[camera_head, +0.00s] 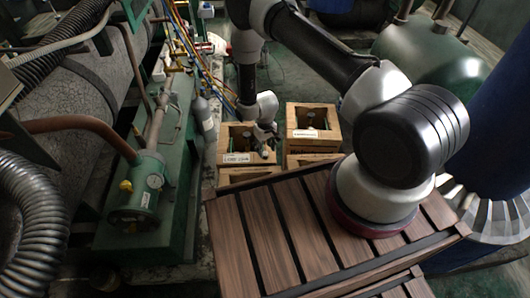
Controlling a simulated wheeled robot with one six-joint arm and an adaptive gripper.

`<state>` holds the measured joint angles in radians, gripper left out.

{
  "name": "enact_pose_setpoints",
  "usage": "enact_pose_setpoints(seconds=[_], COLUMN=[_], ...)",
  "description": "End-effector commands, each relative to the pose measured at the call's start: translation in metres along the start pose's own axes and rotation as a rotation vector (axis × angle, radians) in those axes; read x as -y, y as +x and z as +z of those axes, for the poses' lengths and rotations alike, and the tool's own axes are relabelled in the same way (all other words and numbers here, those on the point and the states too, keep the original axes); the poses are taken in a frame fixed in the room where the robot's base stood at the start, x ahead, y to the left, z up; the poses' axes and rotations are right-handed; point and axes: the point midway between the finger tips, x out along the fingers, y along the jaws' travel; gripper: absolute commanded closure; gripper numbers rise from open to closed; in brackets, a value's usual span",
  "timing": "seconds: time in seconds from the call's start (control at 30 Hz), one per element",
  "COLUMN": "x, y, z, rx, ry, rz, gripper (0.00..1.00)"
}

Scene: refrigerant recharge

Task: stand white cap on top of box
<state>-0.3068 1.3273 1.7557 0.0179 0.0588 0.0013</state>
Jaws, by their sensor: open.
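Small dark and grey things show inside both boxes, too small to name. I cannot make out a white cap; it may be hidden by the box walls or the gripper.
More wooden boxes sit under these two. Hoses and a grey cylinder (203,113) are left of the boxes. A green tank (432,58) and a blue column (500,125) stand at the right.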

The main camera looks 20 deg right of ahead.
Motion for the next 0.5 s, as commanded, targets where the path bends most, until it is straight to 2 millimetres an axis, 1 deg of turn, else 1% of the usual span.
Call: enact_pose_setpoints(seconds=[0.03,0.1,0.23,0.3,0.4,0.5], x=[0.000,0.000,0.000,0.000,0.000,0.000], y=[-0.014,-0.030,-0.057,-0.068,-0.079,-0.083], z=[-0.002,-0.001,-0.001,-0.001,-0.001,0.000], rx=[-0.003,-0.003,-0.003,-0.002,0.000,0.000], ry=[0.000,0.000,0.000,0.000,-0.001,-0.001], rz=[0.000,0.000,0.000,0.000,0.000,0.000], gripper=[0.54,0.54,0.54,0.54,0.54,0.54])
